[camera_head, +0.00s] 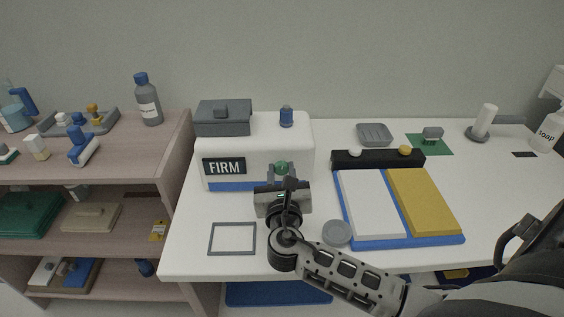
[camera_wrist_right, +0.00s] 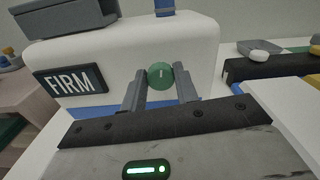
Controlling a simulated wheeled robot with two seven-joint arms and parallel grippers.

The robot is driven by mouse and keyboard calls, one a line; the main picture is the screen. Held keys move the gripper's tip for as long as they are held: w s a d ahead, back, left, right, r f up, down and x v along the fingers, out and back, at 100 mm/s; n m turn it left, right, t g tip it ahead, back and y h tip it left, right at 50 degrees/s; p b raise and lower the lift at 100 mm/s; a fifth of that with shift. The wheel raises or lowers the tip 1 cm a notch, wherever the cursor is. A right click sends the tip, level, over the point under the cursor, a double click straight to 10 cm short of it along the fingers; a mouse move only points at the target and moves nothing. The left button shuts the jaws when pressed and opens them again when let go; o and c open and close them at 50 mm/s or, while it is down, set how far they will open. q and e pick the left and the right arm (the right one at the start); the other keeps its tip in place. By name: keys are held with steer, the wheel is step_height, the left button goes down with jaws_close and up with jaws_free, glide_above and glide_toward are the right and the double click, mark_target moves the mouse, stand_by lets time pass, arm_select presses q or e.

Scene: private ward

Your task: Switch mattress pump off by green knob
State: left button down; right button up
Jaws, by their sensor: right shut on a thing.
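The mattress pump (camera_head: 235,152) is a white box with a blue lower band and a dark "FIRM" label (camera_head: 224,166) on its front, standing on the white table. Its green knob (camera_head: 281,167) is on the front face, right of the label. In the right wrist view the knob (camera_wrist_right: 160,75) has a pale mark near upright and sits between the fingertips. My right gripper (camera_wrist_right: 154,88) is shut on the green knob, with one finger at each side. It also shows from behind in the head view (camera_head: 282,183). My left gripper is not in view.
A grey lidded box (camera_head: 223,117) and a blue-capped item (camera_head: 286,117) sit on the pump. A blue tray (camera_head: 350,243) with white and yellow panels lies to the right. A grey frame (camera_head: 211,240) and a round grey disc (camera_head: 337,232) lie in front. A wooden shelf (camera_head: 172,150) stands left.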

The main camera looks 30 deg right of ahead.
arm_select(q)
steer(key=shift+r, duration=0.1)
arm_select(e)
steer(key=shift+n, duration=0.8)
steer(key=shift+f, duration=0.1)
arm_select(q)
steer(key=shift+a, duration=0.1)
arm_select(e)
steer(key=o, duration=1)
